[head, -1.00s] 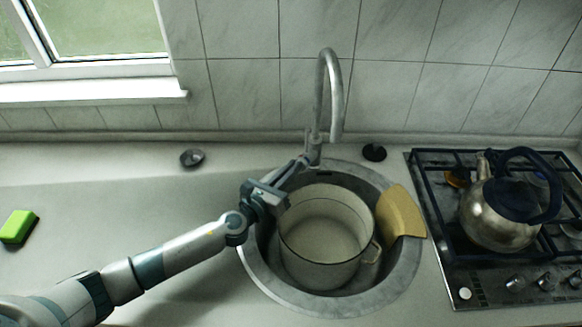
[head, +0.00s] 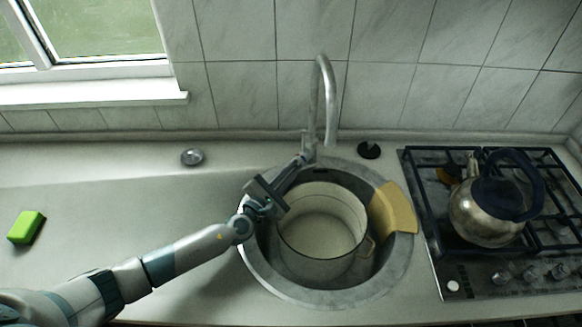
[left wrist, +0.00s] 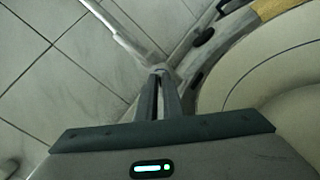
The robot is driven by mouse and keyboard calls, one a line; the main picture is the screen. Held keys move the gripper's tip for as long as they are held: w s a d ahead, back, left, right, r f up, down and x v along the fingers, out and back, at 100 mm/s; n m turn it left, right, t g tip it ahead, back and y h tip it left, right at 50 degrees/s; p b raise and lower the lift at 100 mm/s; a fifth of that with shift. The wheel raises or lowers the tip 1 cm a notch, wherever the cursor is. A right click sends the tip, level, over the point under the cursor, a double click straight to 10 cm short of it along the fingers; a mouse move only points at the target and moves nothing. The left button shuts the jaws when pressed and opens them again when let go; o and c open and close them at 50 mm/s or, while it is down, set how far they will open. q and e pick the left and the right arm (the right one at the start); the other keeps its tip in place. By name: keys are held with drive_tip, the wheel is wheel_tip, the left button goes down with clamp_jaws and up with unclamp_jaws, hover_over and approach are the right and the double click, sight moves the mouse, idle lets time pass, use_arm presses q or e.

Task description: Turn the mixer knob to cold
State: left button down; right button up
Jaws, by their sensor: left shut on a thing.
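The grey mixer tap (head: 330,105) stands behind the round sink, its curved spout rising in front of the tiles. My left gripper (head: 304,158) reaches over the sink's left rim to the base of the tap. Its fingers are nearly together and shut on the mixer knob there. The knob is small and mostly hidden by the fingertips, so its setting cannot be made out. In the left wrist view the fingers (left wrist: 160,78) meet the tap's base, with the spout (left wrist: 112,20) running up to the left. My right gripper is not in view.
A cream enamel pot (head: 296,247) stands in the sink (head: 268,282), close beside my left gripper. A tan board (head: 394,208) lies over the sink's right rim. A kettle (head: 475,217) stands on the hob. A green sponge (head: 26,227) lies on the open left counter.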

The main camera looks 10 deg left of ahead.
use_arm(q)
drive_tip(key=shift+m, duration=0.3)
drive_tip(key=c, duration=1.9)
unclamp_jaws()
drive_tip(key=shift+s, duration=0.1)
drive_tip(key=b+v, duration=0.3)
drive_tip(key=v, duration=1.4)
drive_tip(key=shift+b, duration=0.3)
drive_tip(key=shift+s, duration=0.1)
